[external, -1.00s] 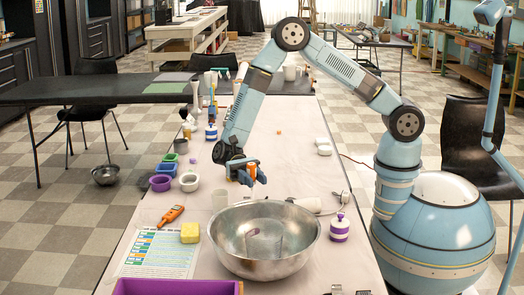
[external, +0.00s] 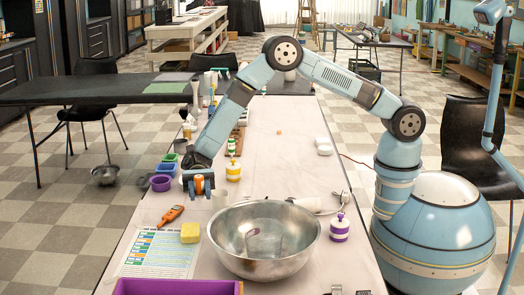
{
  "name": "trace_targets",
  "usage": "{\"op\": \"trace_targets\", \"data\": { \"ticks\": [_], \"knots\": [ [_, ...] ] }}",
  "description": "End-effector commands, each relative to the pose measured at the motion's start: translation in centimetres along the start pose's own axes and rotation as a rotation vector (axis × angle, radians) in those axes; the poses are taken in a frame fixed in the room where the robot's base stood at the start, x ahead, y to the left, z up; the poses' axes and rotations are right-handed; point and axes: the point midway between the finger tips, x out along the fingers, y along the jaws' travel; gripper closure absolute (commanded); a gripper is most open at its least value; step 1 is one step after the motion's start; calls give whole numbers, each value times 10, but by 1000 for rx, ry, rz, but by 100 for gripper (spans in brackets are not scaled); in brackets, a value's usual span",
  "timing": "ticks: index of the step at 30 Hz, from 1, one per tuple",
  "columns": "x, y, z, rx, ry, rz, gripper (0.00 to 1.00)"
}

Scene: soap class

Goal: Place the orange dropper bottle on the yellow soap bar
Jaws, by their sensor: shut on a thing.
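The orange dropper bottle (external: 199,185) is between the fingers of my gripper (external: 198,186), which is shut on it. Only its orange part shows clearly; the fingers hide some of it. The yellow soap bar (external: 190,233) is a yellow block lying on the table, nearer the camera than my gripper. My gripper is beyond the bar and apart from it, close to the small pots at the table's left side. The bottle's exact height above the table is hard to tell.
A large metal bowl (external: 263,262) stands right of the soap bar. An orange tool (external: 171,214) and a printed sheet (external: 160,254) lie left of it. A purple pot (external: 160,183), a white cup (external: 220,196) and a yellow-white bottle (external: 233,171) stand near my gripper. A purple tray (external: 177,288) is in front.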

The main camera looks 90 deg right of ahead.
Motion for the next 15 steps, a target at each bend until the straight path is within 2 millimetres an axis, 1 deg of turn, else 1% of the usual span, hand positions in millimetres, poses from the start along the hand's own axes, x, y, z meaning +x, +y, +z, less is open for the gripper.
{"op": "trace_targets", "data": {
  "ticks": [1,6,9,15],
  "knots": [
    [2,-6,-10,1,1,1,95],
    [5,-24,-31,0,0,0,95],
    [7,-30,-38,0,0,0,95],
    [8,-36,-44,0,0,0,95]
  ]
}}
